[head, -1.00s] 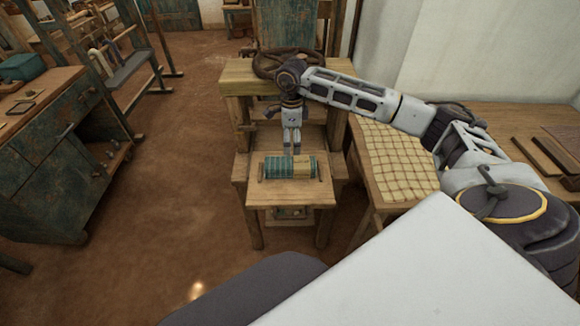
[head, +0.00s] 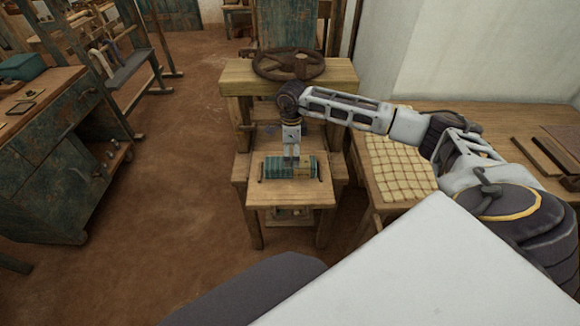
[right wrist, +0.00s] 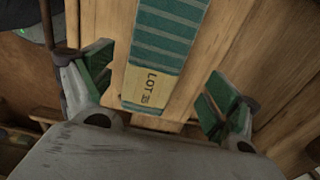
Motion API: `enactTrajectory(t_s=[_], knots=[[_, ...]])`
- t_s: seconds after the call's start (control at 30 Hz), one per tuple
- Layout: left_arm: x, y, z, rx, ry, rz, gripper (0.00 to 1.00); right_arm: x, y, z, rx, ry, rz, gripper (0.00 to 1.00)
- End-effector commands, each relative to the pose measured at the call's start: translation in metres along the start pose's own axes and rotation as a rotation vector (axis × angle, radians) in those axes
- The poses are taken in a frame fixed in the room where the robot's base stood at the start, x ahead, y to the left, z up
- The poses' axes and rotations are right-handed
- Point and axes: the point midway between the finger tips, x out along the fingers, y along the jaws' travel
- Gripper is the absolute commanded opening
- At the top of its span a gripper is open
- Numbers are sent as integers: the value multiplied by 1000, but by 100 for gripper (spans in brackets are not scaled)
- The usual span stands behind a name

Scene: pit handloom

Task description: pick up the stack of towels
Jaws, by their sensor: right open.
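The stack of towels (head: 274,170), green striped with a tan part at its right, lies on a small wooden stand (head: 290,194). In the right wrist view the green striped towels (right wrist: 169,40) end in a tan band marked LOT, lying between and beyond the fingers. My right gripper (head: 291,160) points down just above the stack. In the right wrist view its two fingers (right wrist: 158,88) are spread wide, one on either side of the towels, with nothing gripped. The gripper hides part of the stack's far side in the head view. My left gripper is not in view.
A wooden press frame with a dark handwheel (head: 289,64) stands behind the stand. A table with a tan checked cloth (head: 398,168) is at the right. A worn green cabinet (head: 62,160) is at the left. The brown floor (head: 170,200) between is clear.

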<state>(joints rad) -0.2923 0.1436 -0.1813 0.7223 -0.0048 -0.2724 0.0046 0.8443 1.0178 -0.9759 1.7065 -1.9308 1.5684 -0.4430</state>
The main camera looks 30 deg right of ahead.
Motion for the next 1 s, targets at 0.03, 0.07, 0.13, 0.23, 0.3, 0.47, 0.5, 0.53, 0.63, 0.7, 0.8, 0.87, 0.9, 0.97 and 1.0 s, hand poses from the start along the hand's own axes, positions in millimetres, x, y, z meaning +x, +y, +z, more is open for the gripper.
enactTrajectory(t_s=[0.03, 0.07, 0.13, 0.23, 0.3, 0.47, 0.5, 0.53, 0.63, 0.7, 0.8, 0.87, 0.9, 0.97, 1.0], knots=[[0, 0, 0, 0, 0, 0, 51, 4, 1, 0, 0, 1, 2, 89], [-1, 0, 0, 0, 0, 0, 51, 6, 2, 1, 0, 1, 2, 89], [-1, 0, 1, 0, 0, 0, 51, 13, 4, 1, 0, 3, 2, 89], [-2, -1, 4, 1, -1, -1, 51, 24, 6, 3, 0, 2, 2, 89], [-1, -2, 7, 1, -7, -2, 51, 32, 7, 4, 0, 2, 3, 89], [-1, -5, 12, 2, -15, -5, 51, 45, 6, 4, 0, 1, 1, 89], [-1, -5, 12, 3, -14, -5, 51, 46, 6, 4, 0, 1, 0, 89], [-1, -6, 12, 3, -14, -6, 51, 47, 6, 4, 0, 1, 0, 89], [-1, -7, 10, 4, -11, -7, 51, 48, 6, 4, 0, 1, 0, 89], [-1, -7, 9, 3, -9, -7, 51, 48, 6, 4, 0, 1, 0, 89], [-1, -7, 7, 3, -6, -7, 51, 48, 6, 4, 0, 1, 0, 89], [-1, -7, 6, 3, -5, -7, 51, 48, 6, 4, 0, 1, 0, 89], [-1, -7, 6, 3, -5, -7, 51, 48, 6, 4, 0, 1, 0, 89], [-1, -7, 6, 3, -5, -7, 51, 48, 6, 4, 0, 1, 0, 89], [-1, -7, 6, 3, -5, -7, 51, 48, 6, 4, 0, 1, 0, 89]])
